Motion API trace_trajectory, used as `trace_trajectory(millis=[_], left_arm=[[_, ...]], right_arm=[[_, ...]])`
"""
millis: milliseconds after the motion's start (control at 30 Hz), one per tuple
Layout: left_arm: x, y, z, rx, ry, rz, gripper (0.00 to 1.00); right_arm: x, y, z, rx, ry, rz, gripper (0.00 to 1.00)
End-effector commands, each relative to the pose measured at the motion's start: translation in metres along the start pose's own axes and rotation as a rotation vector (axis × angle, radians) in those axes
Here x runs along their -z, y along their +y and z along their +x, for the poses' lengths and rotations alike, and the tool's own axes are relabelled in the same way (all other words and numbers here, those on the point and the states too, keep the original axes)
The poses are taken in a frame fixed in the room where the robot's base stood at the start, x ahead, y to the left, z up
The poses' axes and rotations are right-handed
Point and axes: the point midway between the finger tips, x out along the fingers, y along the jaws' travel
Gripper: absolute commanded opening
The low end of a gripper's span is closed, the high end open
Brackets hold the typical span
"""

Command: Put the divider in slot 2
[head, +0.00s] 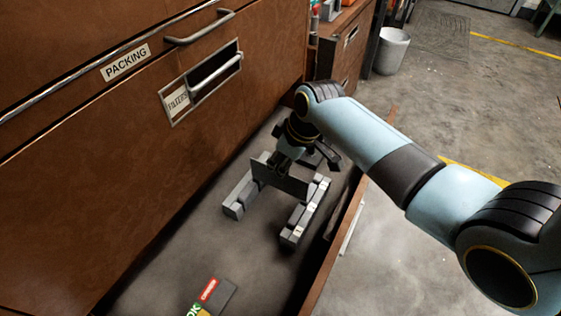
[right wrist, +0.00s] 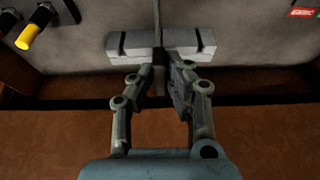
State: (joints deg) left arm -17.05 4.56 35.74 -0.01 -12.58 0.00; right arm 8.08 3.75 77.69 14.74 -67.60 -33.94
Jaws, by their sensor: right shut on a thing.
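The divider (head: 285,181) is a thin grey plate standing upright across two grey slotted rails in the open drawer. The left rail (head: 236,200) and the right rail (head: 302,216) run along the drawer floor. In the right wrist view, the divider (right wrist: 157,22) is edge-on, in line with a gap in a rail (right wrist: 187,44). My right gripper (right wrist: 161,82) is shut on the divider; in the head view its fingers are partly hidden. I cannot tell which slot the divider is at, or how deep it sits. My left gripper is not in view.
The drawer's side wall (head: 346,232) stands close right of the rails. The brown cabinet front (head: 130,190) rises on the left. A dark item with a red label (head: 209,290) lies nearer in the drawer.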

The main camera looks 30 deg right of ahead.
Motion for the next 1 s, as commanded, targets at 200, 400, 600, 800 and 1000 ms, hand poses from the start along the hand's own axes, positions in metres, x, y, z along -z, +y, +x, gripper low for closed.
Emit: trace_trajectory(millis=[200, 400, 600, 800, 1000], left_arm=[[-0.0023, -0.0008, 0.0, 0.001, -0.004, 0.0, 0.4], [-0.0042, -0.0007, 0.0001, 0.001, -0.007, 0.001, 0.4], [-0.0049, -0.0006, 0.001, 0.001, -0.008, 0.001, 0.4], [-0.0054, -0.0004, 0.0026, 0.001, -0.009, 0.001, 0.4], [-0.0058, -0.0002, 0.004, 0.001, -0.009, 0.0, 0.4]], right_arm=[[0.0005, 0.0002, -0.0002, 0.0, 0.001, 0.0, 0.0], [0.0005, 0.0002, -0.0001, 0.0, 0.001, 0.0, 0.0], [-0.0002, 0.0001, 0.0015, 0.0, 0.001, 0.0, 0.0], [-0.0012, 0.0, 0.0044, 0.0, 0.001, 0.0, 0.0], [-0.0021, 0.0, 0.0072, 0.0, 0.001, 0.0, 0.0]])
